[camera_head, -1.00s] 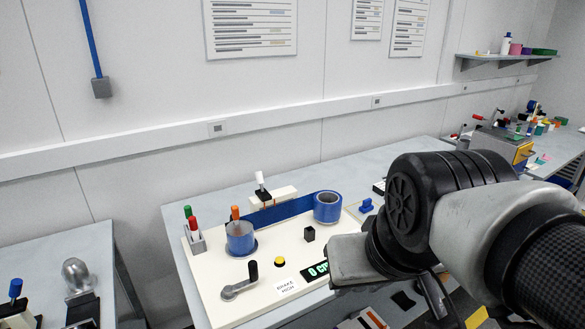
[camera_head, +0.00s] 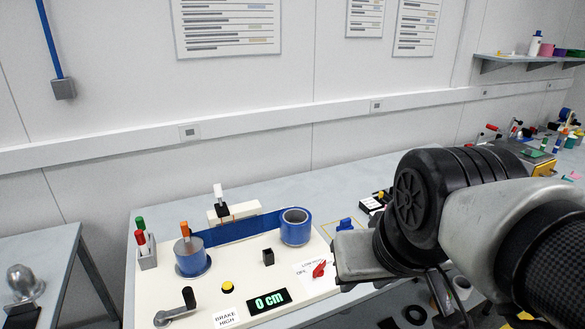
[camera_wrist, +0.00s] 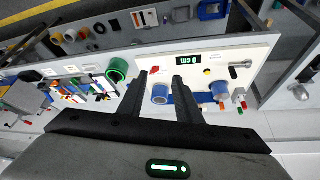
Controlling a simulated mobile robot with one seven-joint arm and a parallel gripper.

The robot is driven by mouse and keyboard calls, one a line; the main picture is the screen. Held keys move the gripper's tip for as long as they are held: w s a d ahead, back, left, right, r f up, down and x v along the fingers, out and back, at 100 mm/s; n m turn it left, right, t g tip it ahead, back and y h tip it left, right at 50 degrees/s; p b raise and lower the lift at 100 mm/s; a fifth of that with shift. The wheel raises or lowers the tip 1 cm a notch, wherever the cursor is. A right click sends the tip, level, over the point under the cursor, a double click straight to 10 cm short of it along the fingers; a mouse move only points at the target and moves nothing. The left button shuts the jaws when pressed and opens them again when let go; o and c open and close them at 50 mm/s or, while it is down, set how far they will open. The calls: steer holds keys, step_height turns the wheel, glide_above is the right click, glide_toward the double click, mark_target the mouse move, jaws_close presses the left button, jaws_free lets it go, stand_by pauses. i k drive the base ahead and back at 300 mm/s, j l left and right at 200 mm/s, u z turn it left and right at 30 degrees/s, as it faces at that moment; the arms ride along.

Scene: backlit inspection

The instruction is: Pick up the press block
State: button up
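No thing is labelled as the press block. One candidate is a blue block (camera_head: 345,223) on the table right of the cream winding board (camera_head: 209,293), by a yellow outline. Another is a small black block (camera_head: 268,256) on the board, left of the red lever. A cream bar with a white-topped clamp (camera_head: 220,193) stands at the board's back edge. In the wrist view my gripper (camera_wrist: 160,77) is open and empty, with its fingers apart above the table. A blue tape roll (camera_wrist: 160,94) shows between the fingers, further off. The head view does not show the fingertips clearly.
The board carries a blue tape roll (camera_head: 295,227), a second roll on a spool (camera_head: 192,258), a crank (camera_head: 177,308), a yellow button (camera_head: 227,287) and a display (camera_head: 269,300) reading 0 cm. Markers stand in a holder (camera_head: 147,256). Bare table lies behind the board.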

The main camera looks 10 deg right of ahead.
mark_target(345, 224)
steer(key=i+l, duration=0.15)
steer(key=l, duration=0.3)
steer(key=i+l+u, duration=0.1)
steer(key=l, duration=0.35)
steer(key=i+l+u, duration=0.1)
steer(key=l, duration=0.4)
steer(key=i+l, duration=0.15)
steer(key=l, duration=0.3)
